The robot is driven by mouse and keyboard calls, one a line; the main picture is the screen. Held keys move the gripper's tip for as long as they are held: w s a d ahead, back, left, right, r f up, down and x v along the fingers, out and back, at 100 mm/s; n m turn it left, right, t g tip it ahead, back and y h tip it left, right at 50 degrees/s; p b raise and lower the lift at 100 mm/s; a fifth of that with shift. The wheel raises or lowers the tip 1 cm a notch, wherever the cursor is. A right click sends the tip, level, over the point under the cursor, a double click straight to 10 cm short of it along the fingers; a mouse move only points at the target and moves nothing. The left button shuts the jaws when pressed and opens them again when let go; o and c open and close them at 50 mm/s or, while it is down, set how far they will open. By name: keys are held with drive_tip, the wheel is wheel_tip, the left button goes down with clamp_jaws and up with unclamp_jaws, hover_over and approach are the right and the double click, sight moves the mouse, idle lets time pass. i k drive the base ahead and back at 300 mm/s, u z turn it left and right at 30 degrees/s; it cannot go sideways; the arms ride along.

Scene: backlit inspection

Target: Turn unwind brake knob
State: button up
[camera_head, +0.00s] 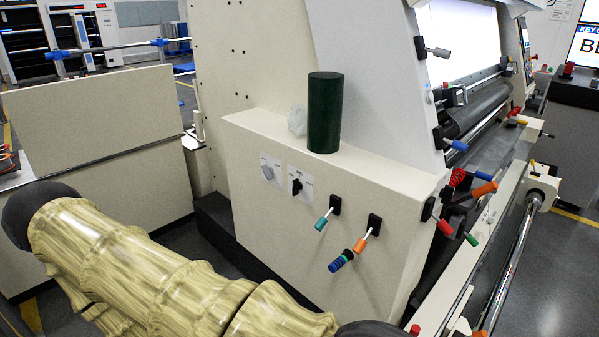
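A black rotary knob (296,186) sits on a white label plate on the side panel of the large cream machine (350,190). A second control with a pale grey knob (266,171) sits on its own white plate just left of it. The lettering is too small to read, so I cannot tell which one is the unwind brake knob. My yellow, wood-patterned arm crosses the lower left in front of the machine. My gripper is out of the picture, and nothing of it shows near the knobs.
Teal-tipped (321,223) and orange-and-blue (350,254) levers stick out right of the knobs. A dark green cylinder (325,112) and a crumpled clear item (297,120) stand on the ledge above. A cream panel (100,115) stands left, with dark floor between.

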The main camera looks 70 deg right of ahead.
sight(297, 185)
drive_tip(key=z, duration=0.7)
drive_tip(key=i, duration=0.9)
drive_tip(key=z, duration=0.75)
